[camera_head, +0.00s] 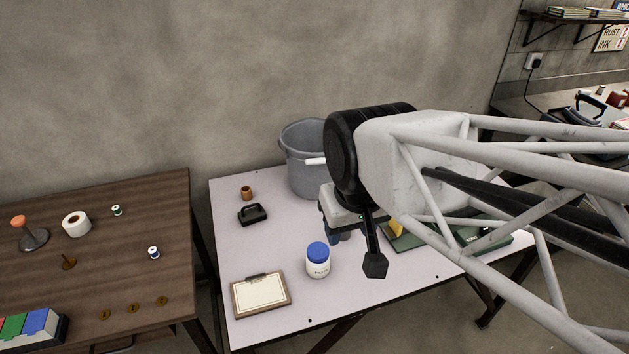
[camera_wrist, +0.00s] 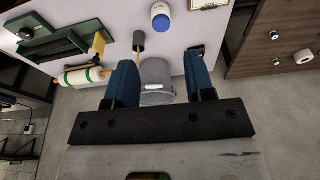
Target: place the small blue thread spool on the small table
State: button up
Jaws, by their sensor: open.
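The small blue thread spool (camera_head: 153,253) stands upright on the dark brown wooden table (camera_head: 100,262) at the left of the head view. A green spool (camera_head: 116,210) stands farther back on it. In the wrist view, two small spools show at the right, and the nearer one to the table edge (camera_wrist: 274,36) looks blue. A pale-topped table (camera_head: 225,250) stands to the right of the brown one. My gripper (camera_wrist: 161,88) is open and empty, with blue fingers apart. In the head view it is above the pale table, well right of the blue spool, largely hidden by my arm.
The pale table holds a grey bucket (camera_head: 303,175), a white jar with a blue lid (camera_head: 318,262), a clipboard (camera_head: 260,294) and a black punch (camera_head: 252,213). A tape roll (camera_head: 76,223), a stamp (camera_head: 31,236) and coloured blocks (camera_head: 30,326) are on the brown table. A gap separates the tables.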

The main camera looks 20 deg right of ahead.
jog(key=shift+o, duration=0.6)
jog(key=shift+w, duration=0.1)
jog(key=w+a+n, duration=0.4)
jog(key=w+a, duration=0.3)
jog(key=w, duration=0.6)
jog(key=n+g+y, duration=0.1)
jog(key=n+g, duration=0.1)
jog(key=n, duration=1)
send_over(154, 252)
jog(key=w, duration=0.1)
jog(key=f, duration=2.3)
jog(key=shift+d+f, duration=0.15)
jog(key=shift+d, duration=0.2)
